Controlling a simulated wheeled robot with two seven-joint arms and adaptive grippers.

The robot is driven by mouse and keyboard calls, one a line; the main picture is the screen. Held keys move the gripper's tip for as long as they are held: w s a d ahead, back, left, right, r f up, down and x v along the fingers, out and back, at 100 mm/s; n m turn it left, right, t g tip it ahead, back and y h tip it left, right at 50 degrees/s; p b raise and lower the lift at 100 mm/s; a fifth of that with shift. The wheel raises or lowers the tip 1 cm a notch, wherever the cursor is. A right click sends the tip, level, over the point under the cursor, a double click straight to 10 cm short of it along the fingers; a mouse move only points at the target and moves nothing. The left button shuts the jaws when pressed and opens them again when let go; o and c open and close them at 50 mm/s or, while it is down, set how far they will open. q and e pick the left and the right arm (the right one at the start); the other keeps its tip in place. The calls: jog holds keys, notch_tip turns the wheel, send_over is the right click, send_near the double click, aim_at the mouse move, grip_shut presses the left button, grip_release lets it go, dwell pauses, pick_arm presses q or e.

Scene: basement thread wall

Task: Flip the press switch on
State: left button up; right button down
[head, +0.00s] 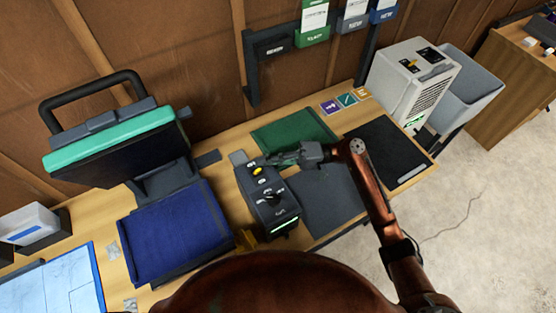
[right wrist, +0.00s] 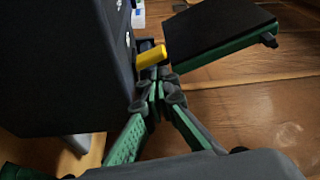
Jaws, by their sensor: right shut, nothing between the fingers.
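The dark press control box (head: 268,205) stands on the bench just right of the press's blue lower pad (head: 175,232). Its top carries a yellow switch-like knob (head: 257,170), white markings and a black knob; a green strip glows on its front. My right gripper (head: 272,161) is shut and empty, reaching in from the right beside the yellow knob. In the right wrist view, the closed fingertips (right wrist: 155,84) are close to the yellow knob (right wrist: 151,56), which sticks out from the dark box (right wrist: 65,65). I cannot tell whether they touch. My left gripper is not in view.
The press's upper platen (head: 115,140), edged in teal, is raised at the left. Green (head: 293,134) and dark grey mats lie right of the box. A white machine (head: 410,80) and grey bin (head: 465,88) stand at the right. A wall rack (head: 310,35) hangs behind.

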jog(key=shift+r, duration=0.3)
jog(key=shift+f+b+v, duration=0.15)
jog(key=shift+b+v, duration=0.05)
jog(key=shift+v, duration=0.4)
jog(key=shift+f+b+v, duration=0.15)
jog(key=shift+b+v, duration=0.05)
jog(key=shift+v, duration=0.45)
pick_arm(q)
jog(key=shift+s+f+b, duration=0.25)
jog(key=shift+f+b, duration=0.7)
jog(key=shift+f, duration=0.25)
pick_arm(e)
jog(key=v, duration=0.7)
jog(key=shift+w+d, duration=0.2)
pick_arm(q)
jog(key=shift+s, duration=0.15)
pick_arm(e)
jog(key=shift+f, duration=0.1)
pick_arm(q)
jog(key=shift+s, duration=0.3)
